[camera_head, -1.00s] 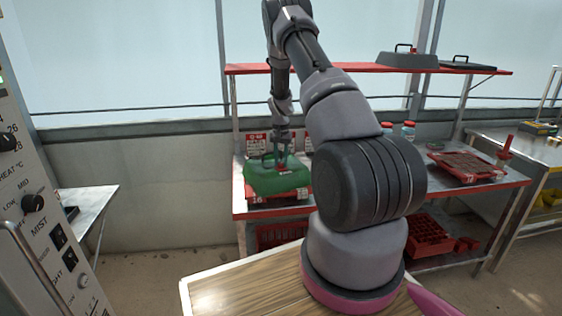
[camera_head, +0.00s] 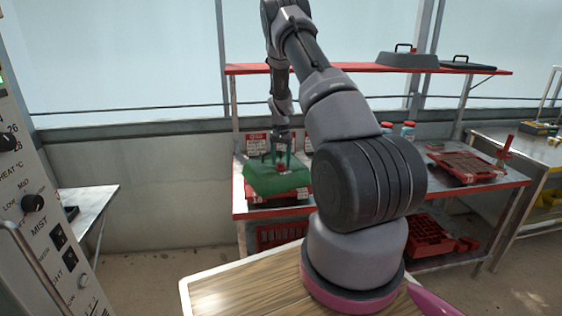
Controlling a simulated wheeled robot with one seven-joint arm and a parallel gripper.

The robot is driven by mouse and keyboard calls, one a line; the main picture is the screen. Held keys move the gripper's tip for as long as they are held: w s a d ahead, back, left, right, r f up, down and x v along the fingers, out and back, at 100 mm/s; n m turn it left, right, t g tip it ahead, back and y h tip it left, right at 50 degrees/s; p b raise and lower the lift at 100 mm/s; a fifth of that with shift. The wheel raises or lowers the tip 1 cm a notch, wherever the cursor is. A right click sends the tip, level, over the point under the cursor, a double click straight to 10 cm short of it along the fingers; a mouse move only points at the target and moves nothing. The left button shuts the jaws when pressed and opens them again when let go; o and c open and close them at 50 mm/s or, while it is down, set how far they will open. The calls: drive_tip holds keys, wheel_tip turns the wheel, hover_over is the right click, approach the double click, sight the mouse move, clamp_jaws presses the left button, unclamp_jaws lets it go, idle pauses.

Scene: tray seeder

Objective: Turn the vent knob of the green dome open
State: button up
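The green dome (camera_head: 275,181) covers a red tray (camera_head: 262,199) on the left end of the bench. A small red vent knob (camera_head: 280,168) shows on top of the dome. My gripper (camera_head: 281,163) points down just over the knob, its two fingers apart with a gap between them. The knob shows between or just below the fingertips; whether they touch it is too small to tell. The knob's turned position cannot be read.
The red-edged bench (camera_head: 380,200) holds another red tray (camera_head: 466,168) and bottles (camera_head: 407,131) to the right. A red shelf (camera_head: 340,69) runs above, carrying a grey dome (camera_head: 408,61). A control panel (camera_head: 35,190) stands at the left.

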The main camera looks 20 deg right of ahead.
wheel_tip(320, 180, up, 11)
idle(0.6)
idle(0.3)
wheel_tip(320, 180, up, 12)
drive_tip(key=t, duration=0.2)
hover_over(281, 163)
drive_tip(key=s+a, duration=0.4)
drive_tip(key=a, duration=0.1)
drive_tip(key=s+a+r+n+t+y, duration=0.1)
drive_tip(key=s+a+r, duration=0.2)
drive_tip(key=s+r, duration=0.25)
drive_tip(key=s+a+r+n+t, duration=0.1)
drive_tip(key=s+a+r, duration=0.25)
drive_tip(key=r, duration=0.35)
drive_tip(key=s+a+r+n+t, duration=0.1)
drive_tip(key=s+a+r, duration=0.2)
drive_tip(key=s, duration=0.9)
drive_tip(key=s+a+r+n+t+y, duration=0.1)
drive_tip(key=s+a, duration=0.3)
drive_tip(key=s, duration=0.7)
drive_tip(key=shift+s+a+r+n+t, duration=0.35)
drive_tip(key=shift+r+t, duration=0.25)
drive_tip(key=shift+r, duration=0.3)
